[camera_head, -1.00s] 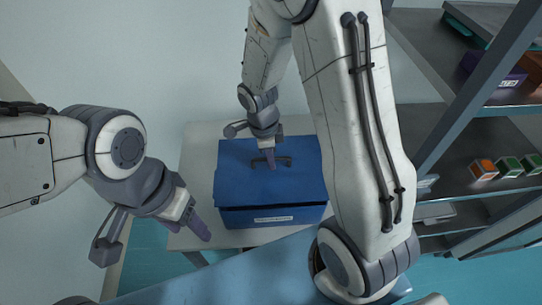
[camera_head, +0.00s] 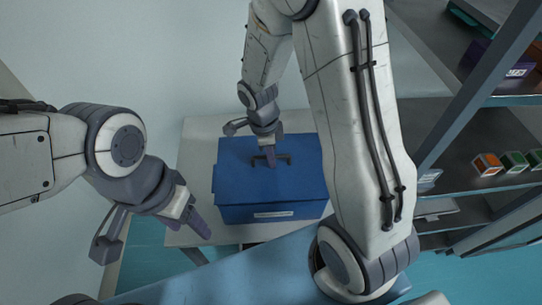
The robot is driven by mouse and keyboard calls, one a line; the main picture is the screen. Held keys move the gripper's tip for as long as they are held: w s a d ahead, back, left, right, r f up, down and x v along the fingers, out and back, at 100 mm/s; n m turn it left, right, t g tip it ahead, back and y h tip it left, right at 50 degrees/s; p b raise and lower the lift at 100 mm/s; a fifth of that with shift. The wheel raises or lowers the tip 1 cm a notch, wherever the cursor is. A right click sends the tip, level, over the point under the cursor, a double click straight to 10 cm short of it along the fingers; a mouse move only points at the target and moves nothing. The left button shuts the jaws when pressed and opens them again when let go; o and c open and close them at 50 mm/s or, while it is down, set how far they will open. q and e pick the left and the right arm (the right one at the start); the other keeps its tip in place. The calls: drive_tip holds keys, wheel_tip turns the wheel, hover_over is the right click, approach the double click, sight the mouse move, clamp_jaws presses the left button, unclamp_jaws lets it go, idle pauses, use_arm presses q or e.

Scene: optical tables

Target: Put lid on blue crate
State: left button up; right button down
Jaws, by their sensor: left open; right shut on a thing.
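The blue crate (camera_head: 240,214) stands on a pale table, its labelled front side facing me. The blue lid (camera_head: 240,178) lies over the crate's top, and I see no clear gap between them along the front. A dark handle stands on the lid's middle. My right gripper (camera_head: 271,161) points down at this handle and is shut on it, with the fingertips partly hiding it. My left gripper (camera_head: 200,228) is open and empty, left of the crate and apart from it. The crate's right end is partly hidden by my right arm.
The pale table (camera_head: 195,180) has bare room left of the crate. A metal shelf rack (camera_head: 455,140) stands at the right, with several small coloured cubes (camera_head: 488,164) on one shelf and a purple box (camera_head: 497,62) higher up.

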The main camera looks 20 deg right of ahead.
drive_tip(key=shift+f+b, duration=0.85)
drive_tip(key=shift+b, duration=0.3)
idle(1.1)
idle(0.3)
drive_tip(key=c, duration=0.8)
unclamp_jaws()
drive_tip(key=r, duration=0.3)
drive_tip(key=a+r, duration=0.1)
drive_tip(key=r, duration=0.3)
drive_tip(key=r+b, duration=0.1)
drive_tip(key=r, duration=0.2)
drive_tip(key=shift+w+a+r, duration=0.15)
drive_tip(key=shift+w+r, duration=0.05)
drive_tip(key=shift+r, duration=0.05)
drive_tip(key=s+a+n, duration=0.3)
drive_tip(key=s+n, duration=0.3)
drive_tip(key=n, duration=0.3)
drive_tip(key=s+a+r+n+y, duration=0.1)
drive_tip(key=s+a+n, duration=0.3)
drive_tip(key=n, duration=0.6)
drive_tip(key=s+a+r+n+y, duration=0.1)
drive_tip(key=s+a+n, duration=0.3)
drive_tip(key=s+n, duration=0.4)
drive_tip(key=shift+s+a+n, duration=0.1)
drive_tip(key=shift+s+n, duration=0.1)
drive_tip(key=shift+n, duration=0.7)
